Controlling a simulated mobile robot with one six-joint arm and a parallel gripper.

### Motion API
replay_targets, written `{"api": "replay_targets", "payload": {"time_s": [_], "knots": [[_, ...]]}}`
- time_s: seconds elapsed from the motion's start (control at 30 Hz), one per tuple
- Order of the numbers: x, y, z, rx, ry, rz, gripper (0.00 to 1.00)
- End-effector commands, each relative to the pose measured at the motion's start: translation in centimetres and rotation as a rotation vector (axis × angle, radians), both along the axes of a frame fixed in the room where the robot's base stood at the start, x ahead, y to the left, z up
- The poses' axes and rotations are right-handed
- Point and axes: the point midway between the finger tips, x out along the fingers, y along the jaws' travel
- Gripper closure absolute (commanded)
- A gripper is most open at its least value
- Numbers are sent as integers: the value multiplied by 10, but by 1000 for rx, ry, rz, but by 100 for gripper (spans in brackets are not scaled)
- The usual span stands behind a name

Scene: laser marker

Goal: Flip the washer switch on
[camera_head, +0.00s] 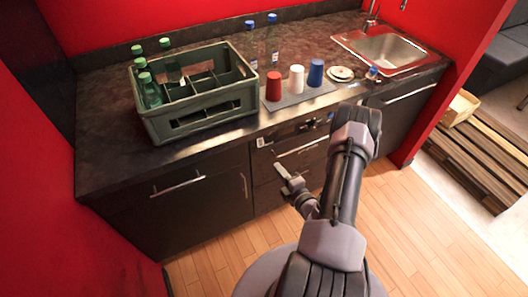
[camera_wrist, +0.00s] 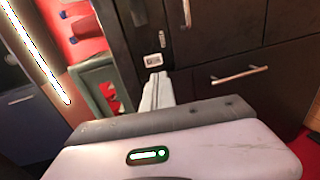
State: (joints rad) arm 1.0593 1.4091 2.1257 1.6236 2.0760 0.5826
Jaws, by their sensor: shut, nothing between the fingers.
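The washer (camera_head: 288,171) is the dark-fronted unit under the counter, with a control strip (camera_head: 291,134) along its top and a bar handle. A small pale fitting (camera_head: 262,142) sits at the left end of this strip. In the wrist view a white-framed fitting (camera_wrist: 153,60) and a small light part (camera_wrist: 162,39) show on the dark front; I cannot tell which is the switch or its position. My gripper (camera_head: 278,166) is shut and empty, in front of the washer. In the wrist view its fingers (camera_wrist: 157,88) point toward the white-framed fitting, and contact is unclear.
A green crate (camera_head: 200,125) with bottles stands on the counter (camera_head: 105,150). Red, white and blue cups (camera_head: 297,79) stand on a mat near the front edge, with a sink (camera_head: 385,48) at right. Cabinet handles (camera_head: 178,185) stick out. The wooden floor (camera_head: 420,225) is clear at right.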

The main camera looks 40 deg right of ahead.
Motion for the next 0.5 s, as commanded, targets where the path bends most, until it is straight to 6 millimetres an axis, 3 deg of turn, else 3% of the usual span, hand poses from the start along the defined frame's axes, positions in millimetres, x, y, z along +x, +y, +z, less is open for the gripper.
{"api": "replay_targets", "payload": {"time_s": [0.3, 0.5], "knots": [[68, -15, -13, -5, -3, 6, 100], [100, -23, -18, -4, -1, 5, 100]]}}
